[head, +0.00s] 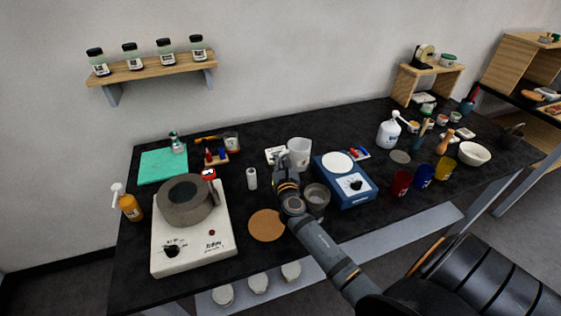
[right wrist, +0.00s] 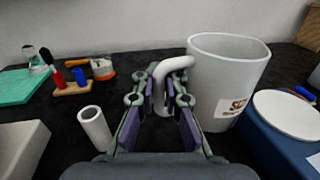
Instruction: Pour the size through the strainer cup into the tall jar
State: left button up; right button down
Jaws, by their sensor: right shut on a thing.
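A white jug (head: 299,151) with a small brown label stands out at the middle of the bench; it also shows in the right wrist view (right wrist: 228,75), roughly upright. My right gripper (head: 287,172) is shut on the jug's handle (right wrist: 170,72), which passes between its fingers. I cannot tell whether the jug touches the bench. A grey round cup (head: 316,195), possibly the strainer cup, is just right of my right gripper. A slim white open cylinder (head: 252,179), possibly the tall jar, stands to its left and shows in the right wrist view (right wrist: 95,128). My left gripper is not in view.
A blue scale (head: 357,189) with a white round plate is right of the jug. A white wheel unit (head: 165,245) is at left, with a cork disc (head: 267,225) beside it. Red, blue and yellow cups (head: 423,176) stand further right.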

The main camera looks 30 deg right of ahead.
jog(key=shift+r, duration=0.45)
